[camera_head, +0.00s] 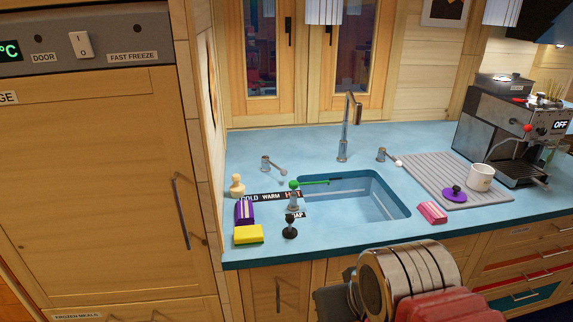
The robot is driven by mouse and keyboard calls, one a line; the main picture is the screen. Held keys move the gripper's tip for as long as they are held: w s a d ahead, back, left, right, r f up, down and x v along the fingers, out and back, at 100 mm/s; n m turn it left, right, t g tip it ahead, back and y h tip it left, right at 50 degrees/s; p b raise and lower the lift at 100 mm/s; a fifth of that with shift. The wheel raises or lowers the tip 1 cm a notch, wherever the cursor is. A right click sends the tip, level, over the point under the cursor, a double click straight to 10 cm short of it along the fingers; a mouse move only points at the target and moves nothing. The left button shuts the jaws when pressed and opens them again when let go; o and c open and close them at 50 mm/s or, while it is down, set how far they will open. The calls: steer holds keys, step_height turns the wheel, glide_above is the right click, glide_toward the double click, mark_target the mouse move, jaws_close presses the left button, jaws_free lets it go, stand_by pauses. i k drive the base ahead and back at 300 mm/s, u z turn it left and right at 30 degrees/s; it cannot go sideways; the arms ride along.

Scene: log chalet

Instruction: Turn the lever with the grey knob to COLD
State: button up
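Two small metal levers stand on the blue counter behind the sink. The left lever (267,163) has a small knob (283,172) that looks grey, at the end of an arm pointing right and slightly frontward. The right lever (382,154) carries a whiter knob (398,163). A black label strip (270,196) reading COLD, WARM, HOT from left to right lies in front of the left lever. The knob end lies towards the HOT side of the strip; the exact setting is hard to tell. My gripper's fingers are not in view; only parts of my arm show at bottom right.
A green-topped dispenser (294,194) stands in front of the left lever, its spout over the sink (353,206). A wooden figure (237,185), purple pack (244,212), yellow sponge (248,234) and black stand (290,228) crowd the left. The tall faucet (344,135) rises behind.

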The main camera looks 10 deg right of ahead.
mark_target(264, 159)
steer(key=u, duration=0.05)
steer(key=i, duration=1)
steer(key=z, duration=0.05)
